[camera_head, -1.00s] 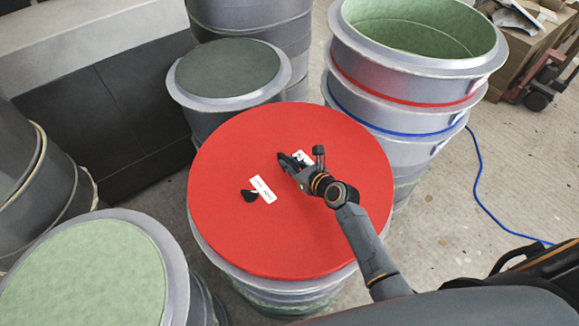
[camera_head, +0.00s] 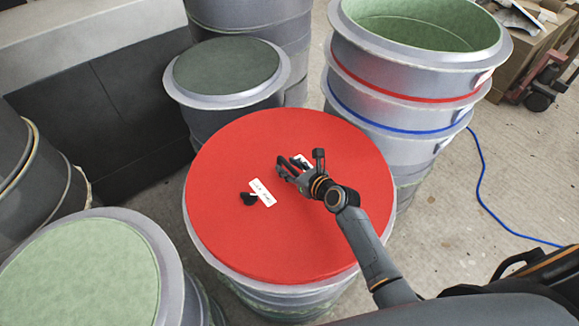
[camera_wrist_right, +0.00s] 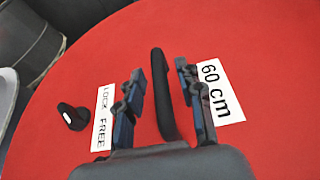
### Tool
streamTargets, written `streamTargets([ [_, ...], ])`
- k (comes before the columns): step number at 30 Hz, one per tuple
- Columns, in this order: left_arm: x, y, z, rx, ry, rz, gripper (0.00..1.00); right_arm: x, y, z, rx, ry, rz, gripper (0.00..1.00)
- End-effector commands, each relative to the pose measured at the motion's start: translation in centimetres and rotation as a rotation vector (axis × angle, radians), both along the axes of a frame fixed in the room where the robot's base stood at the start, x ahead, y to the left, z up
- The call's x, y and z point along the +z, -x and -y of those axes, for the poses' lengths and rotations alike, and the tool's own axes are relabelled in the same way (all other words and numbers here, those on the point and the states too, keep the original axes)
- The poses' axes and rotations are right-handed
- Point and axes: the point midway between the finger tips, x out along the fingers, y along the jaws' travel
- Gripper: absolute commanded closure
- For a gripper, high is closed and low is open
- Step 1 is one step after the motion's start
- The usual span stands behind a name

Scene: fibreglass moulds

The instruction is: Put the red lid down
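The red lid (camera_head: 245,225) lies flat over the top of a grey round mould (camera_head: 228,270) in the middle of the head view. It also fills most of the right wrist view (camera_wrist_right: 245,145). A black handle (camera_wrist_right: 163,95) stands up from the lid. My right gripper (camera_head: 290,170) is down at the lid. In the right wrist view its two fingers (camera_wrist_right: 158,88) stand apart on either side of the handle, with red showing between. A black knob (camera_head: 249,199) and white labels are on the lid. My left gripper is not in view.
A stack of grey moulds (camera_head: 400,85) with red and blue bands stands behind right. A dark-topped mould (camera_head: 228,68) is behind left, a green-topped one (camera_head: 80,275) front left. A blue cable (camera_head: 480,190) lies on clear floor at right.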

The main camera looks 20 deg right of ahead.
Motion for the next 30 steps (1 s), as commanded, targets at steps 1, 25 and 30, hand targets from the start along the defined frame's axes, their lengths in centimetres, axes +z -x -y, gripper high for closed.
streamTargets([
  [1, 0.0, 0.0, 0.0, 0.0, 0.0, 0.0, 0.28, 0.0, 0.0, 0.0, 0.0, 0.0, 0.0, 0.63],
  [25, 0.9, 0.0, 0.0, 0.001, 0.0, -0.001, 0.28, 4.2, 9.5, 3.4, 0.001, 0.0, 0.0, 0.63],
  [30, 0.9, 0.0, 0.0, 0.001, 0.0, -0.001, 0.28, 4.7, 10.4, 3.8, 0.0, 0.001, 0.001, 0.63],
])
